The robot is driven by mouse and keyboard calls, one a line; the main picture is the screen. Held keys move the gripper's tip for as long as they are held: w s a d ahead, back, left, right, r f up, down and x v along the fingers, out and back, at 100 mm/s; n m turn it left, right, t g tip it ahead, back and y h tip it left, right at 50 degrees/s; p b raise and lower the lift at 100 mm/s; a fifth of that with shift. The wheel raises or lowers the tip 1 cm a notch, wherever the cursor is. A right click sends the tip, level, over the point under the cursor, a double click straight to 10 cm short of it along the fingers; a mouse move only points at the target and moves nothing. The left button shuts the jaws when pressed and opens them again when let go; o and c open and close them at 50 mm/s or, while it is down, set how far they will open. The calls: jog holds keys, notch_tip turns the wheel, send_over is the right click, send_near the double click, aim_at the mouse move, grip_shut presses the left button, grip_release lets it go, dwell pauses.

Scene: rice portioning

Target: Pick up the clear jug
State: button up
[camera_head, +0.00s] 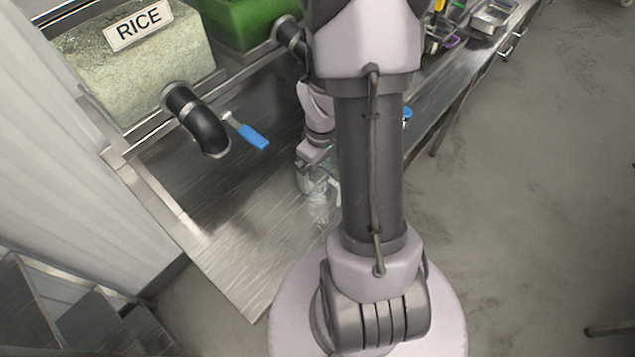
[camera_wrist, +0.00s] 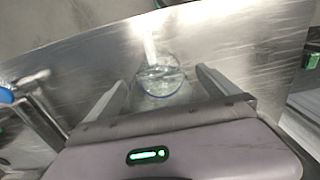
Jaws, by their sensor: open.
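The clear jug (camera_wrist: 162,82) stands on the metal counter in the wrist view, with a blue rim line and a pale handle pointing away from me. My gripper (camera_wrist: 158,88) is open, with one finger on each side of the jug. I cannot tell whether either finger touches it. In the head view, the jug (camera_head: 318,187) shows only in part beside my gripper (camera_head: 316,178), and my arm hides much of that area.
A rice bin labelled RICE (camera_head: 140,60) and a green bin (camera_head: 240,20) stand behind the metal counter (camera_head: 240,265). A black spout (camera_head: 200,125) with a blue lever (camera_head: 252,136) overhangs it. Trays and utensils (camera_head: 440,35) lie at the far right. The counter's front left is clear.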

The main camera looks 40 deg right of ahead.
jog(key=f, duration=0.2)
jog(key=w+f+b, duration=0.1)
jog(key=f, duration=0.2)
jog(key=shift+w+d+f, duration=0.1)
jog(key=shift+d+f, duration=0.05)
jog(key=shift+f, duration=0.1)
jog(key=shift+r, duration=0.1)
jog(key=c, duration=1.5)
jog(key=shift+o, duration=0.2)
